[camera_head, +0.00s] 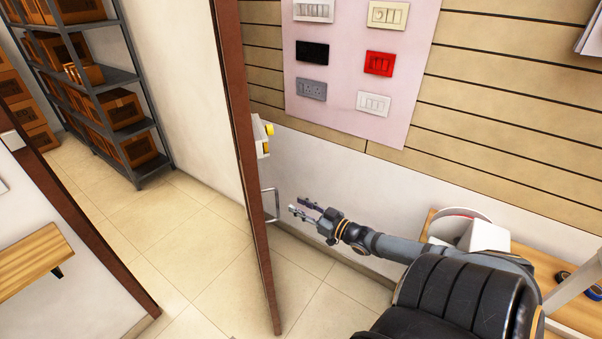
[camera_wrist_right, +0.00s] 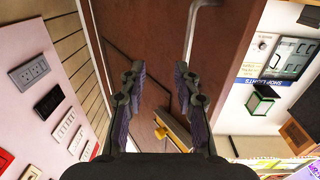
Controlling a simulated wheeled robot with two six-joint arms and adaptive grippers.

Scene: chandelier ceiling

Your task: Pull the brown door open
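The brown door (camera_head: 244,140) shows nearly edge-on in the head view, with an open passage to its left. Its metal handle (camera_head: 276,205) stands out from the right side. My right gripper (camera_head: 299,206) is open and empty, just right of the handle and apart from it. In the right wrist view, the fingers of my right gripper (camera_wrist_right: 157,82) are spread in front of the brown door (camera_wrist_right: 155,35). A pale metal bar (camera_wrist_right: 191,38), which looks like the handle, runs down beside the right fingertip. My left gripper is not in view.
A brown door frame (camera_head: 75,215) and a wooden shelf (camera_head: 32,260) are at the left. A metal rack with boxes (camera_head: 112,75) stands beyond the passage. A switch panel (camera_head: 345,75) hangs on the right wall. The tiled floor (camera_head: 190,235) in the passage is clear.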

